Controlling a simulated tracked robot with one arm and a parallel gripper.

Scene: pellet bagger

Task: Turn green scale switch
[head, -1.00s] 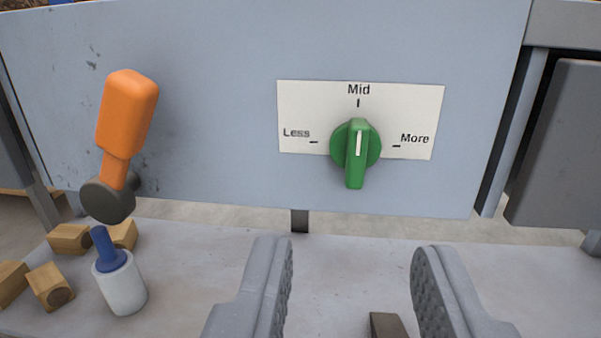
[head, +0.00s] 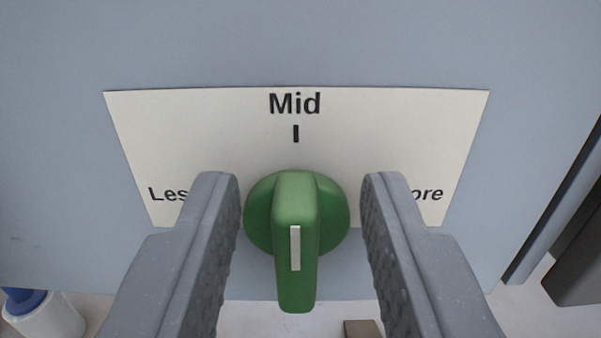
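The green scale switch (head: 296,225) is a round knob with a raised grip bar, mounted on a white label plate (head: 390,115). The plate reads "Mid" at the top, "Less" at left and "More" at right, the last two partly hidden by my fingers. The bar stands upright in the picture, with its white mark in line below the "Mid" tick. My gripper (head: 300,200) is open, one finger on each side of the switch. A gap shows between each finger and the knob.
The plate sits on a grey-blue panel (head: 300,45). A white cylinder with a blue top (head: 45,315) stands at the lower left. A dark grey part (head: 578,268) is at the right edge. A small brown block (head: 362,329) shows at the bottom.

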